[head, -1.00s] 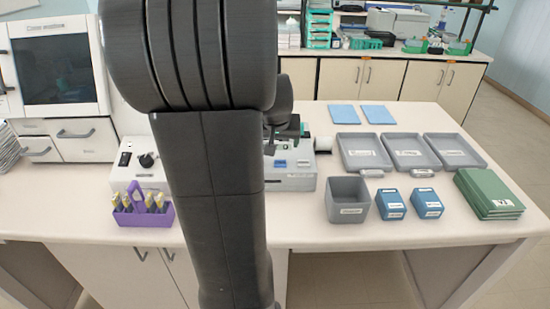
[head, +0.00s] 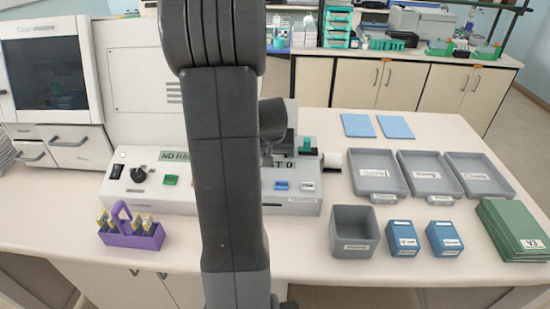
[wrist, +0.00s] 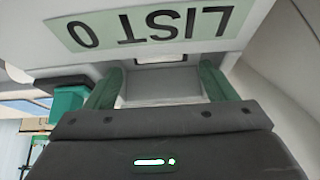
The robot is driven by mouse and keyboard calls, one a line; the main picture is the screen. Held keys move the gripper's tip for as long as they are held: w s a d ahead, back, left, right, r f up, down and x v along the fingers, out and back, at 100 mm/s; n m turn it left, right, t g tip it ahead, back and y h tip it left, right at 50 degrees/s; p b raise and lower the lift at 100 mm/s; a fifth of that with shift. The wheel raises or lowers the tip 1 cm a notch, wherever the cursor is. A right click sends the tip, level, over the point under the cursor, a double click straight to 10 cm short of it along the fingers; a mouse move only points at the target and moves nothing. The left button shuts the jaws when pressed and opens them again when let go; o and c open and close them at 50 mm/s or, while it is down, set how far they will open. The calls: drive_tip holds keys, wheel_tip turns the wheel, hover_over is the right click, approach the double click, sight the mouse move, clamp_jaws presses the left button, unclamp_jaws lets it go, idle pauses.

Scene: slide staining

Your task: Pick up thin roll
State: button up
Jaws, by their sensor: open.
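A white roll-like piece (head: 333,160) sticks out at the right end of the light grey machine (head: 160,200) in the head view. I cannot tell whether it is the thin roll, and no other roll is clear. My gripper (wrist: 160,72) shows in the wrist view with two green fingers apart and no held object visible between them. Behind the fingers is a pale grey surface with a slot. The label "LIST 0" (wrist: 140,28) appears upside down above them. In the head view my arm hides the gripper and the middle of the machine.
A teal block (head: 304,145) stands at the machine's right end. A purple rack (head: 132,233) sits front left. Grey trays (head: 376,186), a grey bin (head: 355,250), blue boxes (head: 402,253) and green folders (head: 515,240) fill the right side. Bare table lies around the blue sheets (head: 357,125).

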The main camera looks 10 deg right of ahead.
sight(275, 156)
drive_tip(key=shift+x, duration=2.2)
drive_tip(key=c, duration=1.1)
